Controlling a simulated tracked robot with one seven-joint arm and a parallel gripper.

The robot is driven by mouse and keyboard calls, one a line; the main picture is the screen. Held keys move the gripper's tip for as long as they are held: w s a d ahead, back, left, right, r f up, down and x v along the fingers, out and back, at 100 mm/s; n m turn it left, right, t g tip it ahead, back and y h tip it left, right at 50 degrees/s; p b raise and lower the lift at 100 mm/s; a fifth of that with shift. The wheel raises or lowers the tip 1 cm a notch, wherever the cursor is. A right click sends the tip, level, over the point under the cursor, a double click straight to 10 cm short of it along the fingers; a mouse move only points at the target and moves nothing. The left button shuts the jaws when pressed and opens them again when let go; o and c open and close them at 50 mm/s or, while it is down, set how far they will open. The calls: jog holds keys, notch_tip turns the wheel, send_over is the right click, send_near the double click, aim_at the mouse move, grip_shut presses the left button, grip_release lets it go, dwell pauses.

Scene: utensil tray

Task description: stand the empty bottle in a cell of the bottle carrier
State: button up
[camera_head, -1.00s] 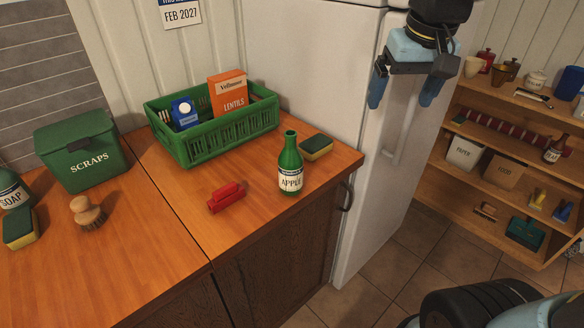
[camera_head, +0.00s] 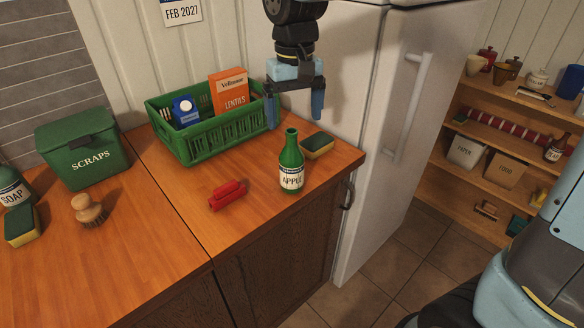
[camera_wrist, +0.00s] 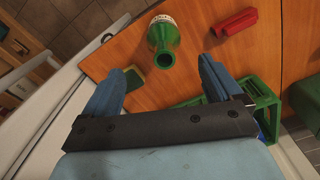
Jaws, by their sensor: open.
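A green bottle (camera_head: 291,165) with a white APPLE label stands upright on the wooden counter near its right end. In the wrist view the bottle (camera_wrist: 163,40) shows from above, mouth toward me, in the gap beyond the fingertips. My gripper (camera_head: 294,121) points down with its two blue fingers apart and empty; in the head view it hangs above and behind the bottle, not touching it. The wrist view shows the open fingers (camera_wrist: 160,66) too. A green slatted crate (camera_head: 205,151) stands at the counter's back; I cannot make out cells in it.
The crate holds a blue carton (camera_head: 185,111) and an orange lentils box (camera_head: 229,91). A red clip-like thing (camera_head: 227,195) and a sponge (camera_head: 317,145) flank the bottle. The fridge (camera_head: 385,130) stands to the right. The counter's front middle is clear.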

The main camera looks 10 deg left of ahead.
aim_at(295, 130)
notch_tip(295, 130, down, 4)
jog(key=shift+f, duration=0.2)
jog(key=shift+s+a+f, duration=0.1)
jog(key=shift+a+f, duration=0.05)
jog(key=shift+f, duration=1.2)
jog(key=shift+s+a+f, duration=0.1)
jog(key=shift+f, duration=1.2)
grip_shut()
jog(key=shift+r, duration=0.1)
